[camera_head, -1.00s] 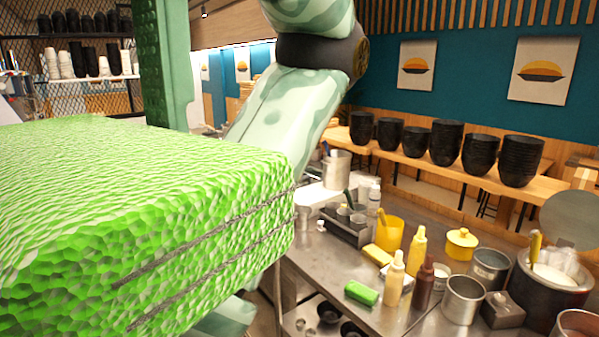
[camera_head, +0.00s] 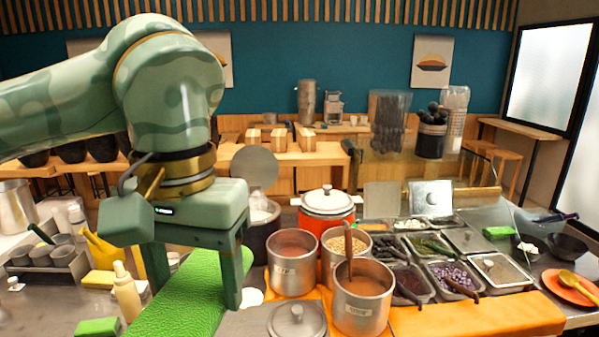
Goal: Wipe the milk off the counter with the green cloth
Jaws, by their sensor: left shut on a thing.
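My left gripper (camera_head: 192,285) reaches down from the left, its fingers straddling the bright green cloth (camera_head: 180,302) and shut on it. The cloth is a flat, textured sheet that runs down to the bottom edge of the head view. It appears low over the counter (camera_head: 45,310); I cannot tell whether it touches. A small white patch (camera_head: 252,298), likely the milk, shows just right of the gripper's right finger. Part of it may be hidden behind the finger and cloth. My right gripper is not in view.
Steel pots (camera_head: 291,262) crowd close to the right, with a lid (camera_head: 297,320) in front and an orange-red pot (camera_head: 327,206) behind. A squeeze bottle (camera_head: 127,292) and a small green block (camera_head: 97,327) are left of the cloth. Topping trays (camera_head: 455,277) fill the right side.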

